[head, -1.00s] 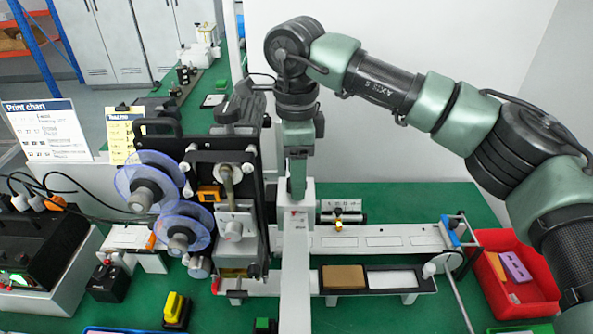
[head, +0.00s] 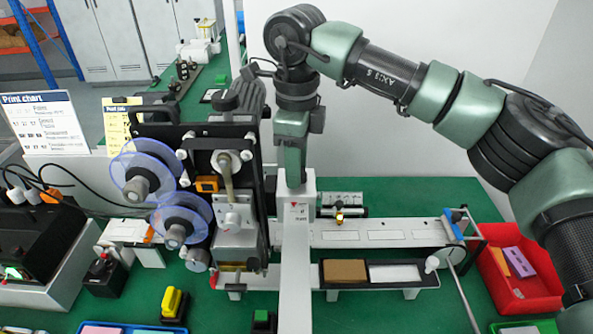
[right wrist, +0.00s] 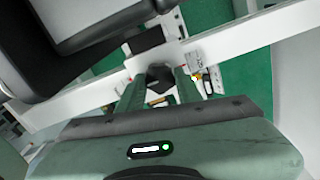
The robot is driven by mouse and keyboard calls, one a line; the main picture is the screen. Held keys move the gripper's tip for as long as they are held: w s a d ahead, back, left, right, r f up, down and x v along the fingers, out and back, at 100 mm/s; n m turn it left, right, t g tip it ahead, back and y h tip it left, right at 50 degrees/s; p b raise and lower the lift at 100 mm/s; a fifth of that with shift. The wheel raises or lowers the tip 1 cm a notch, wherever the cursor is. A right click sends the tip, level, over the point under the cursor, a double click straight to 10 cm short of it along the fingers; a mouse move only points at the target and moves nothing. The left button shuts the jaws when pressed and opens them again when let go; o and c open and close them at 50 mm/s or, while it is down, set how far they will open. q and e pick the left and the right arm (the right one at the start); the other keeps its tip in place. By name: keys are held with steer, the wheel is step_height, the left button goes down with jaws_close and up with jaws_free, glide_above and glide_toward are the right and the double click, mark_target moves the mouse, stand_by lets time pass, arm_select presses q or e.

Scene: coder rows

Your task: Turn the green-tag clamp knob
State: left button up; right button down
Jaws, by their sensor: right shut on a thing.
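My right gripper (head: 294,182) points down at the top of the white upright post (head: 297,235) beside the printing machine. In the right wrist view its two green fingers (right wrist: 160,88) are closed on a dark clamp knob (right wrist: 160,76), one finger on each side. The knob is hidden behind the gripper and post in the head view. I cannot make out a green tag on it. A small brass-yellow knob (head: 339,217) sits on a metal block right of the post, apart from the gripper. My left gripper is not in view.
The black-framed machine with clear blue reels (head: 150,172) stands close to the left of the gripper. A white rail (head: 400,232) runs to the right. A red bin (head: 520,285) with small blocks is at the right.

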steer(key=shift+m, duration=0.4)
steer(key=shift+r, duration=0.1)
stand_by(0.8)
steer(key=c, duration=1)
jaws_free()
steer(key=shift+o, duration=0.2)
step_height(320, 180, up, 8)
steer(key=shift+f+b, duration=0.1)
steer(key=shift+b, duration=0.4)
